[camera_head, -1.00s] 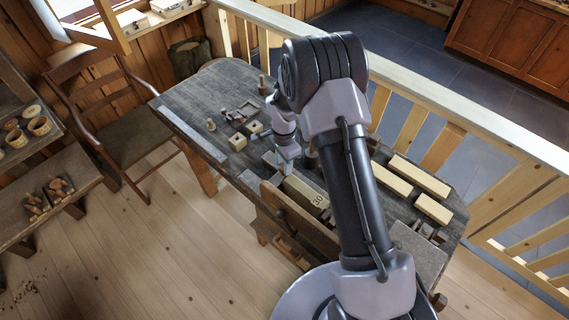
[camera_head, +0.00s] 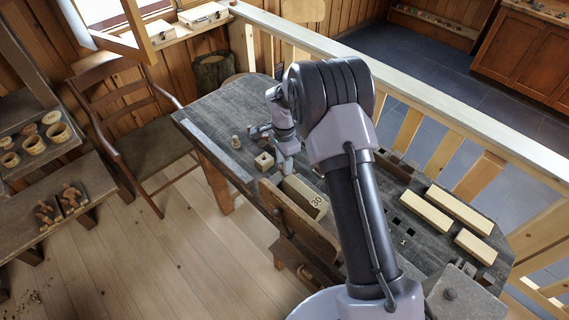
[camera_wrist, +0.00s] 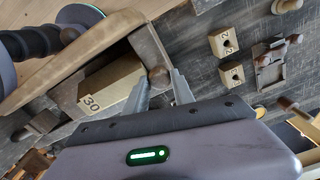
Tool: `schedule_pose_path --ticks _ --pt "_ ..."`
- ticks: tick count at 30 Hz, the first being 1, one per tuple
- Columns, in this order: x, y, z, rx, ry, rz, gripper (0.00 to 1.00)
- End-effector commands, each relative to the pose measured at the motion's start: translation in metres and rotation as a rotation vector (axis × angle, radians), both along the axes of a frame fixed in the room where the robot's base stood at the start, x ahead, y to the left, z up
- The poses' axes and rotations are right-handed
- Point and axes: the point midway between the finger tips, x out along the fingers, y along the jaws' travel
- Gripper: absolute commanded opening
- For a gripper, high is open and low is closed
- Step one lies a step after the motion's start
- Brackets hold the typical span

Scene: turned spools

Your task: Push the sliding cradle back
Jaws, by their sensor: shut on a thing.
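The sliding cradle (camera_wrist: 150,48) shows in the wrist view as a grey-brown end plate beside a pale block marked 30 (camera_wrist: 112,84). The block also shows in the head view (camera_head: 304,197), lying along the near side of the dark bench. My gripper (camera_wrist: 161,82) is shut on the brown round knob (camera_wrist: 158,75) at the cradle's end, one finger on each side. In the head view my gripper (camera_head: 288,166) is at the far-left end of the block. My arm hides part of the bench to the right, and my fingers partly cover the knob.
Two small holed blocks (camera_wrist: 223,42) (camera_wrist: 232,74) stand beyond the cradle's knob end. Past them is a dark holder (camera_wrist: 269,66). A brown board (camera_head: 300,228) runs along the near bench edge. Several long pale bars (camera_head: 424,211) lie at the right.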

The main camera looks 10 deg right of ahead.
Motion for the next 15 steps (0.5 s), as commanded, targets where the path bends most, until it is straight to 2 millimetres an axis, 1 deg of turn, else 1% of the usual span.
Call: schedule_pose_path --ticks 1,10,11,12,14,15 --pt "0.0031 0.0015 0.0026 0.002 -0.009 0.001 0.00" --pt "0.0044 0.0021 0.0039 0.003 -0.013 0.001 0.00" --pt "0.0045 0.0021 0.0040 0.004 -0.014 0.001 0.32" --pt "0.0046 0.0022 0.0040 0.004 -0.014 0.001 0.40" --pt "0.0041 0.0020 0.0036 0.003 -0.013 0.001 0.51" --pt "0.0037 0.0019 0.0033 0.003 -0.012 0.001 0.52"
